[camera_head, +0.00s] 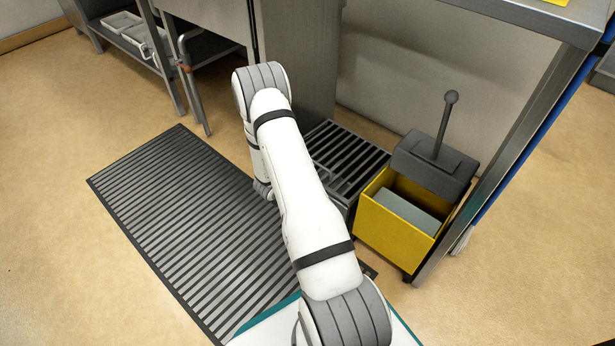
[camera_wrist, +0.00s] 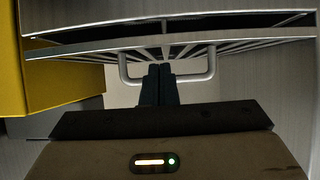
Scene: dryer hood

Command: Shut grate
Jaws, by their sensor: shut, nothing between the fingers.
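The grate (camera_head: 352,150) is a dark slatted panel on a low metal box, left of the yellow bucket. My arm hides part of its near left side in the head view. In the wrist view the grate (camera_wrist: 235,46) shows its slats and pale front edge, with a dark gap between that edge and another pale rim above. A U-shaped metal handle (camera_wrist: 211,68) sticks out from its edge. My gripper (camera_wrist: 161,68) is shut and empty, its dark fingertips at the middle of the handle. I cannot tell whether they touch it. The fingers are hidden in the head view.
A yellow bucket (camera_head: 392,232) with a grey wringer stands close right of the grate. A slatted floor mat (camera_head: 190,225) lies to the left. A steel cabinet (camera_head: 300,60) stands behind my arm, and a metal post (camera_head: 500,165) rises at the right. Floor at the far left is clear.

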